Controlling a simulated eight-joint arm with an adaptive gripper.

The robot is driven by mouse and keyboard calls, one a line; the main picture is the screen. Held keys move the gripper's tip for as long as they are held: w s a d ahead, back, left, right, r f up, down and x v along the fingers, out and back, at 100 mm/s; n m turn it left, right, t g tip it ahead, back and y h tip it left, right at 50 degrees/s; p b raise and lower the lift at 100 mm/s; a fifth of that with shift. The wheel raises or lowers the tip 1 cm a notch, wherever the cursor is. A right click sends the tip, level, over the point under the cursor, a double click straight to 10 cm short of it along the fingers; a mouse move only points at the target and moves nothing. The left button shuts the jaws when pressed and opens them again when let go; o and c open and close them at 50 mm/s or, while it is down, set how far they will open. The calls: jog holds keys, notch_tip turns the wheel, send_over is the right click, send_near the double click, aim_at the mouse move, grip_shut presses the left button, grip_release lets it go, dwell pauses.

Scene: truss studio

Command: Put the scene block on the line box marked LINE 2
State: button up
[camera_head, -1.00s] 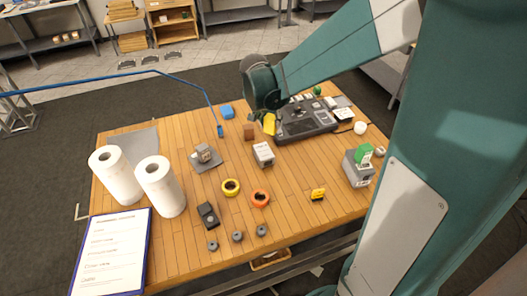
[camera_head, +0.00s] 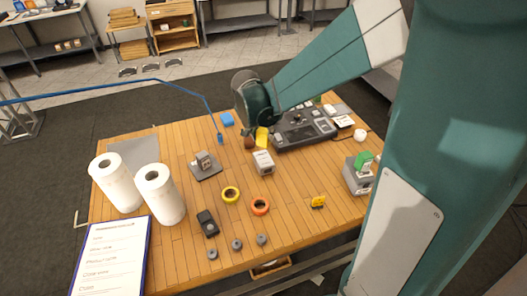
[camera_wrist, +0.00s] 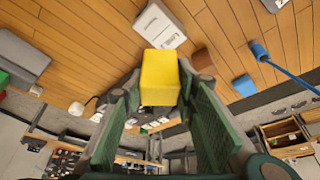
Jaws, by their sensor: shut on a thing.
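A yellow block (camera_head: 262,136), likely the scene block, sits between the fingers of my gripper (camera_wrist: 158,92). My gripper is shut on it, and it also shows in the wrist view (camera_wrist: 160,78). A light grey box with a printed label (camera_head: 263,161) stands on the table just in front of the yellow block. It also shows in the wrist view (camera_wrist: 160,26). Another grey labelled box (camera_head: 357,176) at the right carries a green block (camera_head: 363,160). I cannot read which box is marked LINE 2. In the head view my wrist hides most of my gripper.
A brown cube (camera_head: 249,143) and a blue block (camera_head: 227,119) lie near the gripper. A black control panel (camera_head: 304,128) is to its right. A grey device on a pad (camera_head: 205,166), tape rolls (camera_head: 230,195) and paper-towel rolls (camera_head: 160,195) stand left and in front.

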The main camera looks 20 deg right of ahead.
aim_at(263, 142)
jog(key=shift+f, duration=1.95)
jog(key=shift+f, duration=0.1)
jog(key=shift+f, duration=2)
jog(key=shift+f, duration=0.15)
jog(key=o, duration=0.9)
jog(key=shift+r, duration=0.2)
jog(key=shift+v, duration=5.95)
